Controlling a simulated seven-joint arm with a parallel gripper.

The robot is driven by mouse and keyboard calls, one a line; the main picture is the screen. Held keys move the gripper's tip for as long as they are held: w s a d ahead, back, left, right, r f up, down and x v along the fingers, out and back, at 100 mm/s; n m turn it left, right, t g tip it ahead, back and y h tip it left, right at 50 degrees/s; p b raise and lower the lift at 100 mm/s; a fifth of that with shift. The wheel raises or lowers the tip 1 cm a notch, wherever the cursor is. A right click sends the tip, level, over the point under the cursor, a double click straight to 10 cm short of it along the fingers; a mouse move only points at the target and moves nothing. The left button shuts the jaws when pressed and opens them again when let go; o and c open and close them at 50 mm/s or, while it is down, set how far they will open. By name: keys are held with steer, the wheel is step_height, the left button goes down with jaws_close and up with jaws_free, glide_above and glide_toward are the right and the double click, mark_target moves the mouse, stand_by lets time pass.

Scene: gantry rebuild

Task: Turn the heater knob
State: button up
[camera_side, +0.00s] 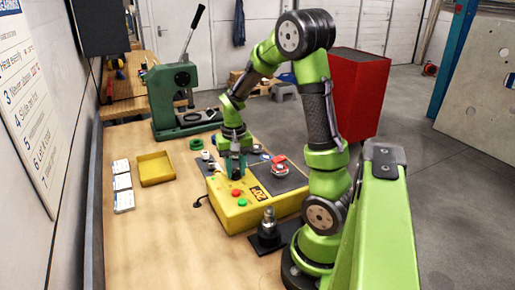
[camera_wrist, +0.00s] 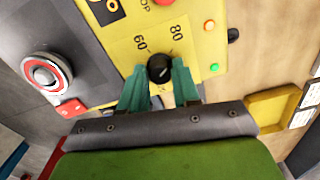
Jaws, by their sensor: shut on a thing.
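The heater knob (camera_wrist: 160,69) is a round black dial on the yellow box, with the printed numbers 60 and 80 beside it in the wrist view. My gripper (camera_wrist: 160,80) has two teal fingers, one on each side of the knob, and is shut on it. In the side view my gripper (camera_side: 235,165) points down at the left back part of the yellow control box (camera_side: 245,214). The knob is hidden there behind my fingers.
The box carries red and green buttons (camera_side: 239,197) and a dark plate with a round red-and-silver part (camera_side: 279,168). A yellow tray (camera_side: 155,168), white cards (camera_side: 122,183) and a green press (camera_side: 175,95) stand on the bench. A dark upright fitting (camera_side: 268,228) is in front.

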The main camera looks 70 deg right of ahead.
mark_target(236, 171)
stand_by(0.4)
steer(key=o, duration=1)
steer(key=shift+o, duration=0.2)
step_height(236, 171, up, 17)
